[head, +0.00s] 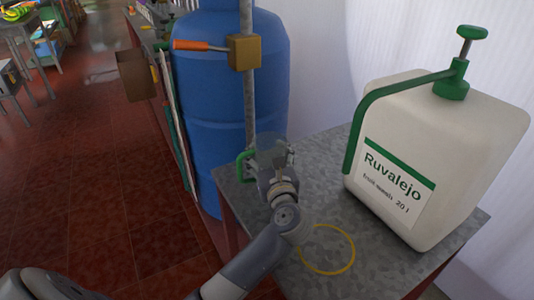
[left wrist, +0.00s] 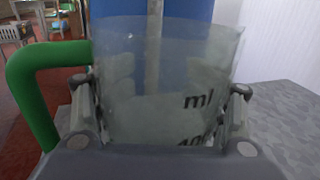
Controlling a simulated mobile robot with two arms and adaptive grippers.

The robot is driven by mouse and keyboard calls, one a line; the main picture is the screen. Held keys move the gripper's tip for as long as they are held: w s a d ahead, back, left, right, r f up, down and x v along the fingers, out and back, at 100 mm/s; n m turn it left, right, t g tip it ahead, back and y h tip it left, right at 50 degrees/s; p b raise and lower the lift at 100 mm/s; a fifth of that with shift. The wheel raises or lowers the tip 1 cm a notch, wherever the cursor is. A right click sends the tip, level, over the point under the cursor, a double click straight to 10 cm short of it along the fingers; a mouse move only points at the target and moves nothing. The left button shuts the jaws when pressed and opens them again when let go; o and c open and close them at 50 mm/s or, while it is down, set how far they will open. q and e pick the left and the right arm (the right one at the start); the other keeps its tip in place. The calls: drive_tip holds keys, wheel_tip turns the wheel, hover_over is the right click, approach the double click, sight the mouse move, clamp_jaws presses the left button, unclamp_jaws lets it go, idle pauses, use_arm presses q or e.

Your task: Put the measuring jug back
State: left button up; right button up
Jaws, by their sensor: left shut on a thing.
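The measuring jug (head: 270,143) is clear, with a green handle (head: 244,165) on its left side. In the left wrist view the jug (left wrist: 165,70) fills the space between the fingers and shows black "ml" marks, with the green handle (left wrist: 35,95) to the left. My left gripper (head: 272,160) is shut on the jug, which looks upright near the far left edge of the grey table (head: 310,180). Whether its base touches the table is hidden. A yellow ring (head: 353,252) is marked on the table, nearer and to the right. My right gripper is not in view.
A white canister (head: 445,120) with a green pump and a "Ruvalejo" label stands on the table's right. A blue barrel (head: 225,110) stands behind, with a metal pole (head: 250,95) carrying an orange-handled valve (head: 190,45). The table around the ring is clear.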

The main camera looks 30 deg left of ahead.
use_arm(q)
drive_tip(key=o, duration=1.2)
drive_tip(key=v, duration=1.2)
drive_tip(key=shift+s+r, duration=0.1)
